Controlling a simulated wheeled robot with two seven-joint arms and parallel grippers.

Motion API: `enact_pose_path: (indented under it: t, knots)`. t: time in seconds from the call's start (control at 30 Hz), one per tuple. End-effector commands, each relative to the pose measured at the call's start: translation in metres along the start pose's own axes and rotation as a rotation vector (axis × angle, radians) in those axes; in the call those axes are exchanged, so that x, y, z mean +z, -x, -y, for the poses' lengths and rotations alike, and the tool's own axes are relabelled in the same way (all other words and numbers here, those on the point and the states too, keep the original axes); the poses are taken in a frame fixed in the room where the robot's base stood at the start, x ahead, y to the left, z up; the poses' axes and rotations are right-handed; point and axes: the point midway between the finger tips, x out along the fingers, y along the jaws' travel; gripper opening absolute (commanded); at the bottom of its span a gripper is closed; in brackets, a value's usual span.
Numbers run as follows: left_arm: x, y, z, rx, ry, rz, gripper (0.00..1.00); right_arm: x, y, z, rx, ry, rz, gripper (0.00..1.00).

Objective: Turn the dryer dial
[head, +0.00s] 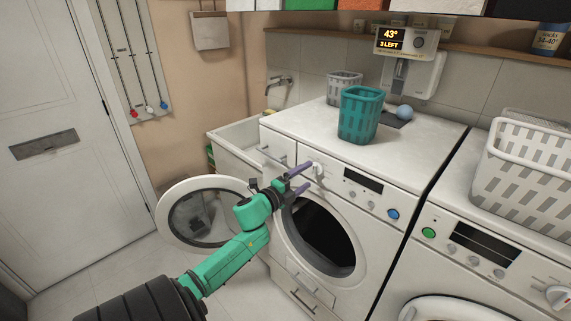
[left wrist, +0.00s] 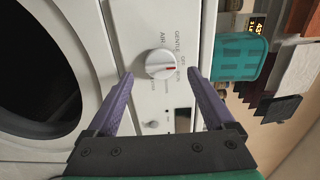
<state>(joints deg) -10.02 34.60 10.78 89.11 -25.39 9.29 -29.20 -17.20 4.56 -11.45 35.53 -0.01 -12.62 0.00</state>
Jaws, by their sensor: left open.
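In the head view the dial (head: 317,170) sits at the left of the control panel of the machine with the open round door. My left gripper (head: 309,175) is open, its purple fingers pointing at the panel by the dial. In the left wrist view the left gripper (left wrist: 159,74) has one finger on each side of the dial, with gaps showing between. My right gripper is not in view.
The open door (head: 205,212) swings out left of the dryer (head: 290,122). A teal basket (head: 359,115) and a smaller grey basket (head: 344,87) stand on top. A second machine (head: 455,213) with its own dial (head: 558,297) and a white basket (head: 522,165) is at right.

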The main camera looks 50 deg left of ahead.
Motion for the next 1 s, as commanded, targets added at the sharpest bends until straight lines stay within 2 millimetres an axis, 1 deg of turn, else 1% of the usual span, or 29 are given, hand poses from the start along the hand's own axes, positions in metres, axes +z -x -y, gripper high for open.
enact_pose_path:
  t: [0.03,0.3,0.43,0.5,0.6,1.0]
  knots:
    - [0.0,0.012,-0.005,0.005,0.0,-0.001,0.87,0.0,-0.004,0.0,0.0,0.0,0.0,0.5]
    - [0.0,0.083,-0.005,0.004,0.0,0.001,0.87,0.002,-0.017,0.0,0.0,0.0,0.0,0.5]
    - [0.0,0.107,-0.004,0.003,0.002,0.001,0.87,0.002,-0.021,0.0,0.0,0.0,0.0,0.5]
    - [0.0,0.114,-0.002,0.001,0.001,0.0,0.87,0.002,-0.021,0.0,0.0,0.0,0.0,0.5]
    - [0.0,0.117,-0.001,0.0,0.0,-0.001,0.87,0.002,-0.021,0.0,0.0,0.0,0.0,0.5]
    - [0.0,0.117,0.0,0.0,0.0,0.0,0.87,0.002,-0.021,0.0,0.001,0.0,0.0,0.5]
